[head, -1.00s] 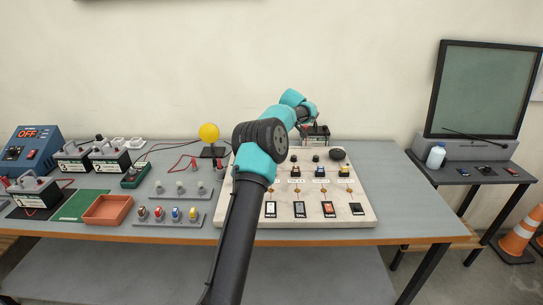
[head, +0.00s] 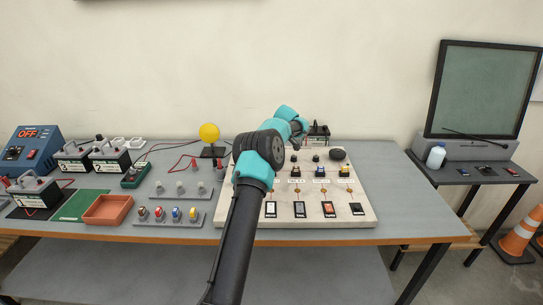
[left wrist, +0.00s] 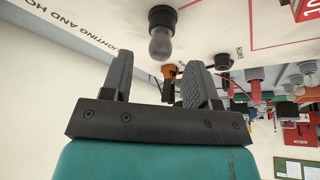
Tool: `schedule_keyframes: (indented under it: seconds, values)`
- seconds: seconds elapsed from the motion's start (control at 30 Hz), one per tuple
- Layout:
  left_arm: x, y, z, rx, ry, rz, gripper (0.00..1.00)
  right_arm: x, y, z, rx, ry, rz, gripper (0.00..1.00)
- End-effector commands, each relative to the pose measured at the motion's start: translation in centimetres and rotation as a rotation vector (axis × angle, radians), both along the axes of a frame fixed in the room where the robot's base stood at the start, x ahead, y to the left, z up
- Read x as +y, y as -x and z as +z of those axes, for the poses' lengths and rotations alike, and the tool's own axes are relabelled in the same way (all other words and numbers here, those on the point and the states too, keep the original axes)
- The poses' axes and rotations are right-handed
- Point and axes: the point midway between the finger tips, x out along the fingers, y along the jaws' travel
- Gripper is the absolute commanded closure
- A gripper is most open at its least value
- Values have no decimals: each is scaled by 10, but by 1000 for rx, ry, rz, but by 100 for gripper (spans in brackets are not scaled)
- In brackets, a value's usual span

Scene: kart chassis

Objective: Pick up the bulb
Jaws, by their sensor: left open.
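A clear grey bulb (left wrist: 160,44) sits in a round black socket on the white board, in the left wrist view. My left gripper (left wrist: 157,62) is open, its two dark fingers apart and empty. The bulb appears between the fingers in the picture, just past their tips, with no contact visible. In the head view my left arm reaches over the white board (head: 331,212). Its fingers are hidden there, and I cannot make out this bulb behind the arm. My right gripper is not in view.
Grey racks with clear bulbs (head: 180,187) and coloured pieces (head: 176,214) stand left of the board. Switches and knobs crowd the board. The table's right end is clear.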

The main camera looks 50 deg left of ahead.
Motion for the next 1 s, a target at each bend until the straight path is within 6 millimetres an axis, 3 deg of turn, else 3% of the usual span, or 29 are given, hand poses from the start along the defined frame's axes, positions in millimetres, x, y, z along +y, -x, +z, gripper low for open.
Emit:
schedule_keyframes:
  seconds: [0.23, 0.73, 1.0]
  values:
    - [11, 0, -26, -1, 1, 0, 45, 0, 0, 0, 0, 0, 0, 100]
    - [11, 0, -28, -1, 1, -2, 45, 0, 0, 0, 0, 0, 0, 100]
    - [11, 0, -28, -1, 1, -2, 71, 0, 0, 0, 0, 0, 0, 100]
